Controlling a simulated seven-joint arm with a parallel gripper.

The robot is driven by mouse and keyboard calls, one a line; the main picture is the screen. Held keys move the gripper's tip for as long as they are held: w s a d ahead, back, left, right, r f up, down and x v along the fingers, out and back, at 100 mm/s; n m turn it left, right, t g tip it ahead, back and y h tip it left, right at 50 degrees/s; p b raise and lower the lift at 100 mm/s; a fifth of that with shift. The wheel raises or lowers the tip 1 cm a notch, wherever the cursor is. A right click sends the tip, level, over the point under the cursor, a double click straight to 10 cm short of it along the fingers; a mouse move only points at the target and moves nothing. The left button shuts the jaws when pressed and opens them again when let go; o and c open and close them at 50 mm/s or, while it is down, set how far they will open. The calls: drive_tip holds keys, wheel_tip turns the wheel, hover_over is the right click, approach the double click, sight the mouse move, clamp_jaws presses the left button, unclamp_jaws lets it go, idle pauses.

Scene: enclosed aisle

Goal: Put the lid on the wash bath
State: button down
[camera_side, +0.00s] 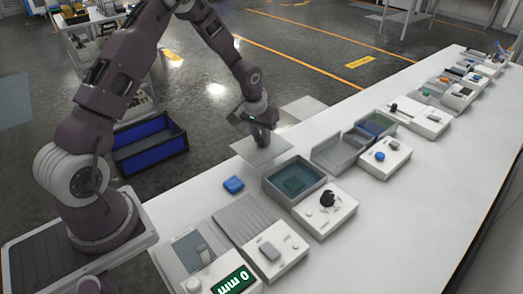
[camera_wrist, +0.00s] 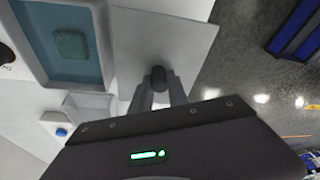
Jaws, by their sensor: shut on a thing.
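The wash bath (camera_side: 272,186) is a grey open tray with teal liquid and a dark green block in it. It also shows at the upper left of the wrist view (camera_wrist: 103,42). The lid (camera_side: 251,152) is a flat pale grey plate with a dark knob (camera_wrist: 158,73). My gripper (camera_side: 262,143) is shut on the lid's knob; its fingers show at both sides of it in the wrist view (camera_wrist: 160,90). The lid is beside the bath, toward the bench's far edge, and does not cover it. I cannot tell its exact height above the bench.
A blue object (camera_side: 233,184) lies on the bench left of the bath. A white unit with a black knob (camera_side: 327,199) adjoins the bath's front. Grey trays (camera_side: 335,152) stand to its right. A blue bin (camera_side: 150,145) is on the floor behind the bench.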

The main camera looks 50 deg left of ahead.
drive_tip(key=v, duration=0.5)
drive_tip(key=shift+w+d, duration=0.15)
drive_tip(key=shift+d, duration=0.2)
drive_tip(key=s+d+r+m+h, duration=0.1)
drive_tip(key=s+d+r+m, duration=0.25)
drive_tip(key=s+d, duration=0.65)
drive_tip(key=n+y, duration=0.1)
drive_tip(key=n, duration=0.3)
hover_over(261, 147)
drive_tip(key=x, duration=0.4)
drive_tip(key=shift+a, duration=0.2)
drive_tip(key=shift+f, duration=0.15)
drive_tip(key=shift+m, duration=0.25)
wheel_tip(261, 147, down, 9)
drive_tip(key=shift+s+f, duration=0.1)
drive_tip(key=shift+f, duration=0.1)
drive_tip(key=shift+f, duration=0.1)
